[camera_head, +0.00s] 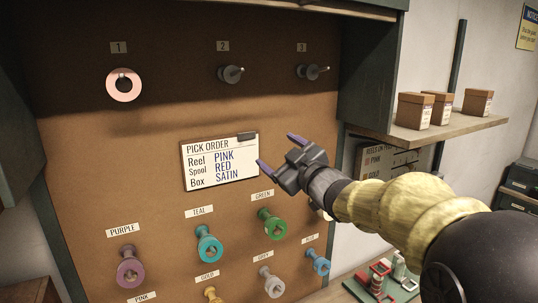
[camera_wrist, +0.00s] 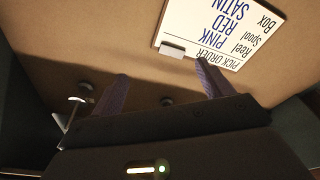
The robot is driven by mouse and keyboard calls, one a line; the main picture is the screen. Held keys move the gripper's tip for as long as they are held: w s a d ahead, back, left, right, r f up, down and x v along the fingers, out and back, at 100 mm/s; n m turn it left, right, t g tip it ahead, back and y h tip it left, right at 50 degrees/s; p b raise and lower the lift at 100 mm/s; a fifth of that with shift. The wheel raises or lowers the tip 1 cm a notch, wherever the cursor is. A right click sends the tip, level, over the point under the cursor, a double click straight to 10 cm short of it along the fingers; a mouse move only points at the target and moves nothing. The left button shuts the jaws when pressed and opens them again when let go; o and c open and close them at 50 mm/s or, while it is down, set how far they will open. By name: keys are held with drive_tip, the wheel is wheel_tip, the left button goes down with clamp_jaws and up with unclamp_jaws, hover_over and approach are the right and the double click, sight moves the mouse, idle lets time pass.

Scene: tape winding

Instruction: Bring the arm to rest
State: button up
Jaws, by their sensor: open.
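My gripper (camera_head: 279,153) is open and empty in the head view, raised in front of the brown board (camera_head: 80,165). Its two fingers are apart, beside the right edge of the pick order card (camera_head: 219,160). The card reads reel PINK, spool RED, box SATIN. In the wrist view the open fingers (camera_wrist: 160,85) point toward the board, with the card (camera_wrist: 218,30) upside down above them. My arm reaches in from the lower right and hides part of the board's right side.
A pink reel (camera_head: 123,85) hangs on peg 1; pegs 2 (camera_head: 231,74) and 3 (camera_head: 312,72) are bare. Coloured spools, including teal (camera_head: 209,244) and green (camera_head: 272,224), sit on lower pegs. Several boxes (camera_head: 414,111) stand on the right shelf (camera_head: 450,130). A red-and-green device (camera_head: 382,280) is below my arm.

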drive_tip(key=s+d+f+m+g+h, duration=0.3)
drive_tip(key=s+d+f+m+h, duration=0.15)
drive_tip(key=f, duration=0.65)
drive_tip(key=s+d+f+m+g+h, duration=0.25)
drive_tip(key=d+f+m+h, duration=0.3)
drive_tip(key=f, duration=0.55)
drive_tip(key=s+d+f+m+g, duration=0.1)
drive_tip(key=s+f+g, duration=0.3)
drive_tip(key=s, duration=0.5)
drive_tip(key=s+d+f+m+g, duration=0.2)
drive_tip(key=s+f+g, duration=0.2)
drive_tip(key=s+f, duration=0.5)
drive_tip(key=shift+s+f+h, duration=0.2)
drive_tip(key=shift+s+h, duration=0.1)
drive_tip(key=shift+s, duration=0.3)
